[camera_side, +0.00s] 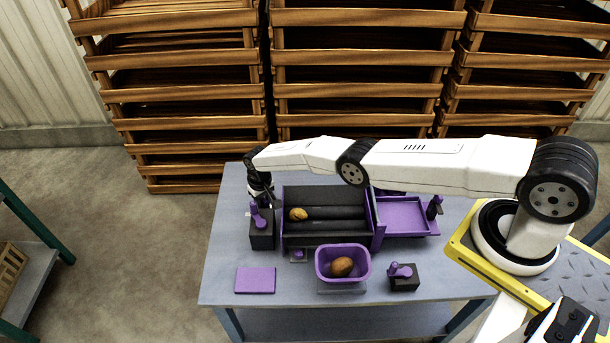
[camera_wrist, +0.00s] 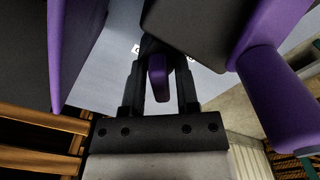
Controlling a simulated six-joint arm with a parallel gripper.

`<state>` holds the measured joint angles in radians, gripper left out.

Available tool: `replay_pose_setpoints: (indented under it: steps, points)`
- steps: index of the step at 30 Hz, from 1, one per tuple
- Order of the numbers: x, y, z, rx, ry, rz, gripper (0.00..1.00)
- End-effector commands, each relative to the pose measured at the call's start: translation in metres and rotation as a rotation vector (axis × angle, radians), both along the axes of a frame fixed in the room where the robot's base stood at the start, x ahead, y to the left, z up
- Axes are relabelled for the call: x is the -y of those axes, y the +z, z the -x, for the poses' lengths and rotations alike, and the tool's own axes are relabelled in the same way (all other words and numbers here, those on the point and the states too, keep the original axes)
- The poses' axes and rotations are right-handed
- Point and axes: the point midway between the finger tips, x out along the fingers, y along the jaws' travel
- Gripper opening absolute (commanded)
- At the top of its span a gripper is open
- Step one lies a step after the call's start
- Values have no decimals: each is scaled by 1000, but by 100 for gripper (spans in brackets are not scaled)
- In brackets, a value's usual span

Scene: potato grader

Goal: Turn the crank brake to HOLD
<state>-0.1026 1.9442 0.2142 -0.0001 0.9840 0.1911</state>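My gripper (camera_side: 261,192) is low over the table's back left, behind a dark block (camera_side: 262,238) with a purple crank (camera_side: 257,216) on it. In the wrist view, my gripper's two black fingers (camera_wrist: 159,92) stand apart on either side of a small purple lever (camera_wrist: 158,72), which looks like the crank brake. A narrow gap shows on each side of the lever, so the fingers look open around it. White marks lie on the surface by the lever, partly hidden and unreadable. The big purple crank (camera_wrist: 285,100) fills the right of the wrist view.
The grader (camera_side: 325,237) with dark rollers and a potato (camera_side: 298,214) stands close to the right of my gripper. A purple bin (camera_side: 343,249) holding a potato, a purple pad (camera_side: 255,280) and another lever block (camera_side: 403,284) lie in front. Wooden racks (camera_side: 365,60) stand behind.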

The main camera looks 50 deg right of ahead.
Motion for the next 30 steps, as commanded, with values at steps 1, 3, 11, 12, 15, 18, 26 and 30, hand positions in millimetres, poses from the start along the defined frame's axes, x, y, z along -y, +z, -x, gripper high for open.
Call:
replay_pose_setpoints:
  steps: [1, 3, 11, 12, 15, 18, 26, 30]
  points:
    - [0, 0, 0, -1, 0, 0, 38]
    - [0, 0, 0, 0, 0, 0, 38]
    - [0, 3, -2, 2, 1, 0, 38]
    - [0, 4, -2, 2, 1, 0, 38]
    - [0, 8, -2, 1, 1, 0, 38]
    - [0, 12, -3, 0, 1, 0, 38]
    - [0, 24, -1, 2, 1, 0, 38]
    - [0, 31, -1, 2, 1, 0, 38]
